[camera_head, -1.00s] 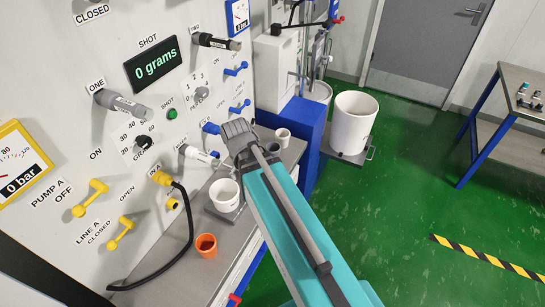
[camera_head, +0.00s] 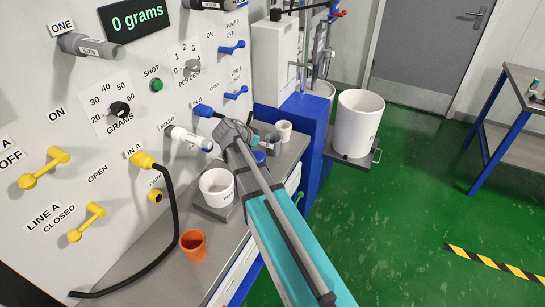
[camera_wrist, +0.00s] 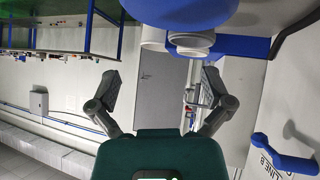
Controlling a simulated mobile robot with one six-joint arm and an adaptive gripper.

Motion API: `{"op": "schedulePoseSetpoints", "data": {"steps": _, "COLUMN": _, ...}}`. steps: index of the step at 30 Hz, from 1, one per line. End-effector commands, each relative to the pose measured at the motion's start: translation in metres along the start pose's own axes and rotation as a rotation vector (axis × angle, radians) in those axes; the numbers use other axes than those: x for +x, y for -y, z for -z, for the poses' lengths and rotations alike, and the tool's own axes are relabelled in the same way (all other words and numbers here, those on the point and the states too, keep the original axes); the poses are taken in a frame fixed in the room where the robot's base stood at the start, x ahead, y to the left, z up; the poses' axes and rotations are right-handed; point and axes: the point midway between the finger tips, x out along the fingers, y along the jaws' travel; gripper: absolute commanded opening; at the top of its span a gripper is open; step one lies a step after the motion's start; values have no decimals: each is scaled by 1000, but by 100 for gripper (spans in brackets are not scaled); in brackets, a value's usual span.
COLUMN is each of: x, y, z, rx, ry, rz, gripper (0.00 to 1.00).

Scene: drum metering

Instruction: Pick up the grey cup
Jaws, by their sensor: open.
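A small grey cup (camera_head: 272,142) seems to stand on the bench just right of my gripper, partly hidden by it. A pale small cup (camera_head: 284,130) stands behind it, and a blue item (camera_head: 259,157) sits in front, mostly covered by my arm. My gripper (camera_head: 232,133) is above the bench, near the panel, apart from the cups as far as I can tell. In the wrist view my gripper (camera_wrist: 160,98) has its fingers wide apart with nothing between them. Pale round shapes (camera_wrist: 190,42) show above the fingers there; I cannot tell which cup they are.
A white cup (camera_head: 217,190) stands on a small grey plate and an orange cup (camera_head: 193,245) stands nearer on the bench. The panel with levers and a black hose (camera_head: 172,220) borders the left. A white bucket (camera_head: 358,125) stands right of the blue cabinet.

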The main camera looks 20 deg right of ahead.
Motion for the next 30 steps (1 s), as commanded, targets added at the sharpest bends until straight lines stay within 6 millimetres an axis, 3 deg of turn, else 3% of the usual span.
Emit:
{"op": "schedulePoseSetpoints", "data": {"steps": 1, "x": 12, "y": 10, "z": -4, "rx": 30, "ry": -31, "rz": -6, "gripper": 100}}
{"op": "schedulePoseSetpoints", "data": {"steps": 6, "x": 23, "y": 30, "z": -1, "rx": 130, "ry": -140, "rz": -33, "gripper": 100}}
{"op": "schedulePoseSetpoints", "data": {"steps": 15, "x": 12, "y": 56, "z": -4, "rx": 229, "ry": -289, "rz": -82, "gripper": 100}}
{"op": "schedulePoseSetpoints", "data": {"steps": 30, "x": 8, "y": 57, "z": -2, "rx": 249, "ry": -315, "rz": -96, "gripper": 100}}
